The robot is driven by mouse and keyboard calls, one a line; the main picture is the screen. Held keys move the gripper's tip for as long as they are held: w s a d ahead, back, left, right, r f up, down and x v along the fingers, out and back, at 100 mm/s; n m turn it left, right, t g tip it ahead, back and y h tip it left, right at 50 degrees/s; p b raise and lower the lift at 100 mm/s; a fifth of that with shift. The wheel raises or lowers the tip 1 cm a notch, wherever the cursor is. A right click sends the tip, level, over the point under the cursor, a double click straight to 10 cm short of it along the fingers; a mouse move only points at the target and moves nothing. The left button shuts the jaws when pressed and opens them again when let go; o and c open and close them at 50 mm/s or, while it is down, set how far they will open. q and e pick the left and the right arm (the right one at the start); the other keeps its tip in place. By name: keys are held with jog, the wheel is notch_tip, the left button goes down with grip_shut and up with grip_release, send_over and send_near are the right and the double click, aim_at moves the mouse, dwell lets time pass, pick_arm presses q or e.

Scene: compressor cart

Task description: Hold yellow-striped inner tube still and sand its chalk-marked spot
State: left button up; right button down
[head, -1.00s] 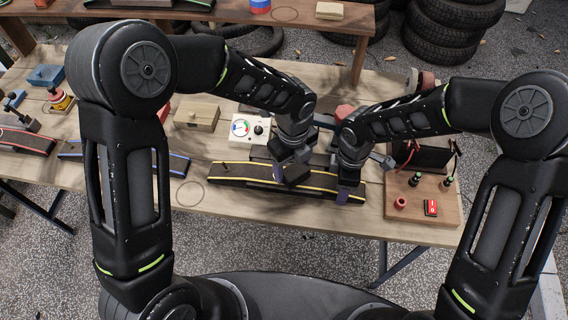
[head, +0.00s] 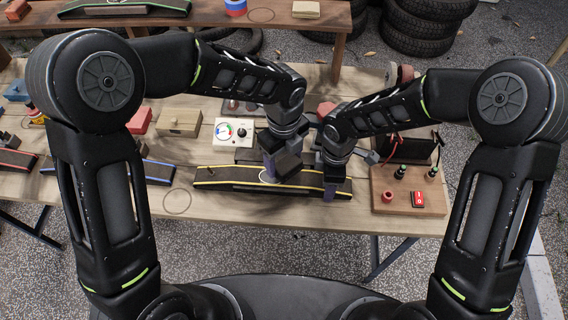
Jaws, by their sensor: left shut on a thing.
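The yellow-striped inner tube (head: 225,176) is a flat black strip with yellow edge lines, lying across the front of the bench. A pale chalk outline (head: 266,179) shows on it, partly covered by my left gripper (head: 283,172). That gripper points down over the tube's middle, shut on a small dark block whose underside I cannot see. My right gripper (head: 332,183) is at the tube's right part, with one finger down by its near edge. Its other finger is mostly hidden, so I cannot tell its opening.
A wooden board (head: 400,207) with a red switch (head: 419,199) stands right of the tube. A gauge box (head: 234,131) and a wooden box (head: 179,122) stand behind it. Blue-striped (head: 158,172) and red-striped (head: 18,161) strips lie left. Bare wood shows around a drawn circle (head: 177,202).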

aim_at(268, 177)
pick_arm(q)
jog(key=shift+r, duration=1.8)
jog(key=shift+f, duration=0.1)
jog(key=shift+s+f, duration=0.2)
jog(key=shift+f, duration=0.65)
jog(key=shift+s+f, duration=0.15)
jog(key=shift+f, duration=0.65)
jog(key=shift+s+f, duration=0.2)
jog(key=shift+f, duration=0.65)
jog(key=shift+f, duration=0.95)
jog(key=shift+a+r, duration=0.1)
jog(key=shift+a, duration=1.9)
jog(key=shift+f, duration=0.2)
